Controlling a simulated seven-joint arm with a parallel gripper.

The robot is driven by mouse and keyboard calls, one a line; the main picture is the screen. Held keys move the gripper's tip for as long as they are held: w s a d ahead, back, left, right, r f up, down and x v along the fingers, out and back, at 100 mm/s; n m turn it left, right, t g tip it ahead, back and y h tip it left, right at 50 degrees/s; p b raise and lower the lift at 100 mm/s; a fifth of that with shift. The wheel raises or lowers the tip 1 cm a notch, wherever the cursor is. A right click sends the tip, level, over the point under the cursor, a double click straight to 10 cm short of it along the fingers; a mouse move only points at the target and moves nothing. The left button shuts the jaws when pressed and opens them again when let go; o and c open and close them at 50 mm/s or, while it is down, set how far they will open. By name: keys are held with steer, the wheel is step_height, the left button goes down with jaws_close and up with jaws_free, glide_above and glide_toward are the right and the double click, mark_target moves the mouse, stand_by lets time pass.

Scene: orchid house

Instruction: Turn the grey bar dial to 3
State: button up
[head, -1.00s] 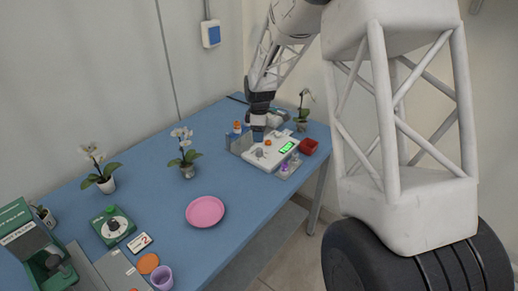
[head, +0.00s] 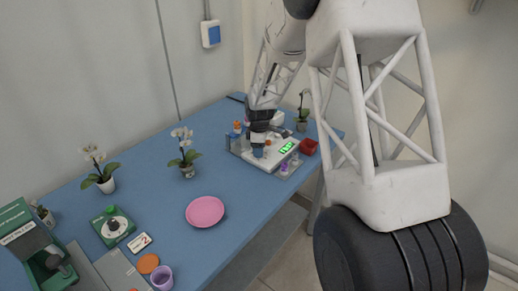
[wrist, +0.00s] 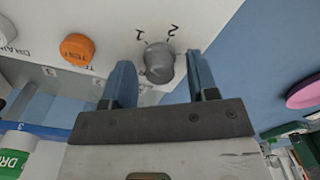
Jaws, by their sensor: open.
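The grey dial (wrist: 158,60) sits on the white panel in the wrist view, with the printed numbers 1 and 2 beside it; no 3 can be read. My gripper (wrist: 160,68) is open, its two blue fingers on either side of the dial; I cannot tell whether they touch it. In the head view my gripper (head: 258,150) is over the left part of the white device (head: 262,166), and hides the dial there. The device has a lit green display (head: 287,147).
An orange TEST button (wrist: 77,48) is close to the dial. A red container (head: 309,146) and small purple-topped items (head: 285,167) stand beside the device. A pink plate (head: 205,211), potted orchids (head: 187,162) and a green dial box (head: 113,226) are farther left.

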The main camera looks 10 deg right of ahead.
steer(key=shift+c, duration=0.2)
steer(key=c, duration=0.9)
steer(key=shift+m, duration=0.4)
steer(key=m, duration=0.8)
steer(key=shift+m, duration=0.4)
steer(key=m, duration=1.3)
steer(key=shift+m, duration=0.4)
